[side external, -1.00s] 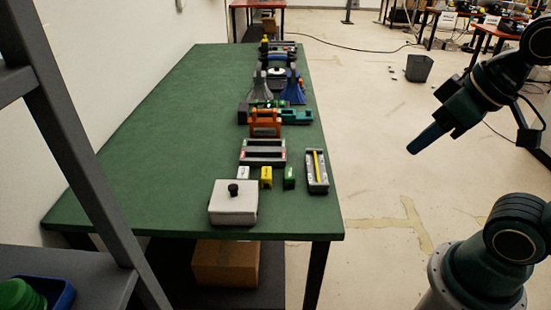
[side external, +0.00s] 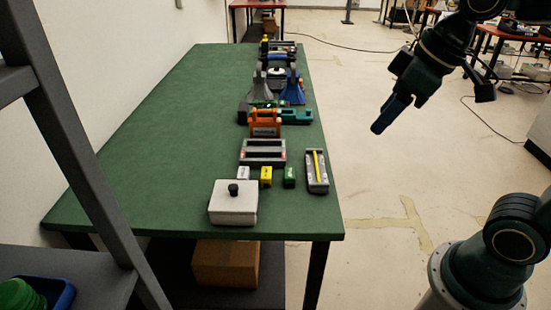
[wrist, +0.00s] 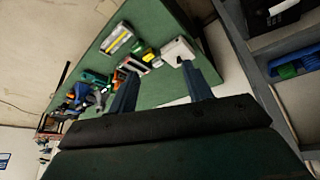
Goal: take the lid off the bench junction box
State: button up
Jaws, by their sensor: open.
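The bench junction box (side external: 233,208) is a pale grey-white box with a black knob (side external: 232,189) on its lid. It sits at the near end of the green bench (side external: 130,165), close to the front edge. In the wrist view the box (wrist: 177,50) shows beyond the right-hand finger, which partly overlaps it. My gripper (side external: 381,127) has blue fingers and is in the air to the right of the bench, well apart from the box. In the wrist view my gripper (wrist: 158,80) is open, with nothing between its fingers.
Small white, yellow and green blocks (side external: 266,177) stand just behind the box. A grey tray with a yellow bar (side external: 317,172) lies at right. A slotted holder (side external: 262,152) and several tools line the bench's right side. Its left half is clear. A dark shelf frame (side external: 75,150) stands at left.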

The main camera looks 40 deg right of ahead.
jog(key=w+a+n+g+y, duration=0.15)
jog(key=w+n, duration=0.25)
jog(key=w, duration=0.5)
jog(key=w+a+f+n+g+y, duration=0.1)
jog(key=w+f+n, duration=0.4)
jog(key=w, duration=0.5)
jog(key=w+a+f+n+g+y, duration=0.1)
jog(key=w+a+f+n, duration=0.3)
jog(key=w+f, duration=0.6)
jog(key=shift+w+n+g, duration=0.15)
jog(key=shift+n+g, duration=0.5)
jog(key=shift+n, duration=0.15)
send_over(234, 186)
jog(key=d, duration=0.3)
notch_tip(234, 186, down, 7)
jog(key=shift+a+f, duration=0.2)
jog(key=shift+f, duration=0.25)
jog(key=shift+x, duration=2.6)
